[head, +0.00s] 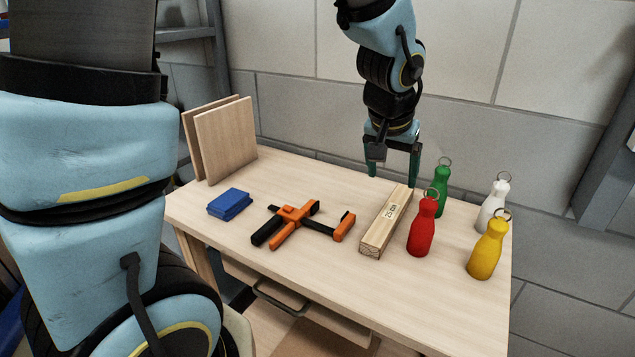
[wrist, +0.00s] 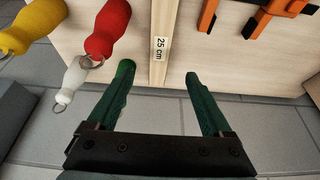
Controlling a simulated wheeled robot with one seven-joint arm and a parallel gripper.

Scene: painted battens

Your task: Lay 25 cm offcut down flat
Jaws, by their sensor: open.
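The 25 cm offcut (head: 378,232) is a pale wooden batten with a white "25 cm" label. It lies lengthwise on the table, label facing up, and nothing holds it. In the wrist view the offcut (wrist: 158,70) runs up the picture between my fingers. My gripper (head: 394,178) is open and empty, pointing down above and near the far end of the offcut. My gripper's two green fingers also show in the wrist view (wrist: 158,80), one on each side of the offcut's line.
On the table (head: 320,303), red (head: 422,228), green (head: 441,192), white (head: 493,208) and yellow (head: 487,252) bottle-shaped objects with rings stand right of the offcut. The table's front middle is clear.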

